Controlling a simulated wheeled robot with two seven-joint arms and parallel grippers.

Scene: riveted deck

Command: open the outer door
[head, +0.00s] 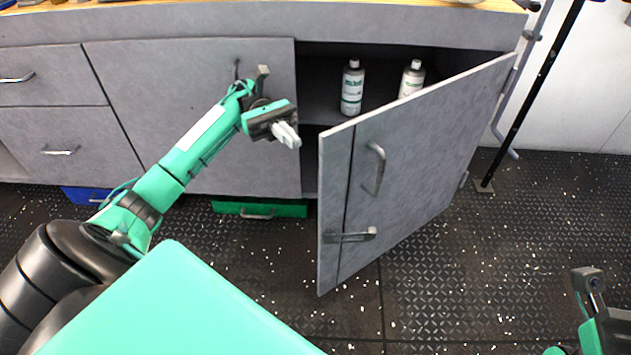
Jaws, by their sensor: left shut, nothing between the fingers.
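The grey cabinet door (420,150) on the right stands ajar, swung outward from its right side. Its face carries a curved metal handle (378,168) and a metal latch piece (350,236) lower down near its free edge. My left gripper (291,136) is shut and empty. It appears left of the door's free edge, in front of the neighbouring closed door panel (190,90), apart from the handle. Part of my right arm shows at the lower right, but its fingers are outside the picture.
Two white bottles (352,88) (412,78) stand on the shelf inside the opening. Drawers (45,140) are at the left. A green drawer-like box (260,209) sits under the cabinet. Dark patterned floor (440,260) lies clear before the door. A dark pole (525,110) stands at right.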

